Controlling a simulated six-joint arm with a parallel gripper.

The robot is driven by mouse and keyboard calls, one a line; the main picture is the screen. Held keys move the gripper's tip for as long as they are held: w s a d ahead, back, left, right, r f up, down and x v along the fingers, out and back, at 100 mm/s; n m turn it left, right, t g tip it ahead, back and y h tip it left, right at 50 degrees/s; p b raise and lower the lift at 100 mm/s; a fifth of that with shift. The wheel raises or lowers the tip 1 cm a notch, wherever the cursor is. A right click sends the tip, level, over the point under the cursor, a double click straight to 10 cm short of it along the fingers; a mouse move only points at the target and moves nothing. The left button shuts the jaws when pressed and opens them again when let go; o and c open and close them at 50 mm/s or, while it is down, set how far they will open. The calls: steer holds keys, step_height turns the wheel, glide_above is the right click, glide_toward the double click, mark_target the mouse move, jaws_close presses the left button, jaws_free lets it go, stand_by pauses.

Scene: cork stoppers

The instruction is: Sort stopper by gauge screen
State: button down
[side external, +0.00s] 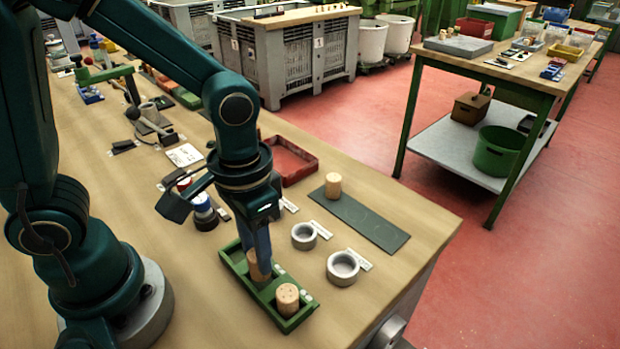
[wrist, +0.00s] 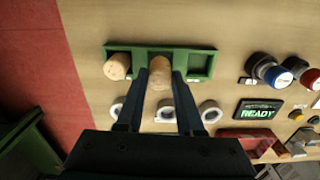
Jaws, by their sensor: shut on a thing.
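My gripper (side external: 258,257) points down over the green tray (side external: 236,262) and is shut on a cork stopper (side external: 260,274). In the wrist view, this held stopper (wrist: 160,72) is between my two fingers at the tray's middle compartment; whether it touches the floor is unclear. A second stopper (side external: 287,298) stands in the tray's end compartment, at left in the wrist view (wrist: 117,66). The compartment at the tray's right end (wrist: 199,65) looks empty there. A third stopper (side external: 333,185) stands upright on a dark strip (side external: 368,222). Grey gauge rings (side external: 304,236) (side external: 342,268) sit beside the tray.
The wrist view shows three rings in a row, partly behind my fingers. A display reading READY (wrist: 258,111) and red and blue knobs (wrist: 284,75) lie to their right. A red tray (side external: 290,161) lies behind my gripper.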

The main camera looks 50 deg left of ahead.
steer(key=shift+f, duration=1.1)
stand_by(0.9)
steer(key=shift+c, duration=2.3)
jaws_free()
steer(key=shift+r, duration=0.1)
steer(key=shift+r, duration=2.45)
steer(key=shift+w+a+r, duration=0.1)
steer(key=shift+w+r, duration=0.05)
steer(key=s+a+r+t, duration=0.3)
steer(key=a+r+t, duration=0.2)
steer(key=r, duration=0.1)
steer(key=shift+a+r+n+t, duration=0.15)
steer(key=shift+r+n+t, duration=0.15)
steer(key=shift+r, duration=0.05)
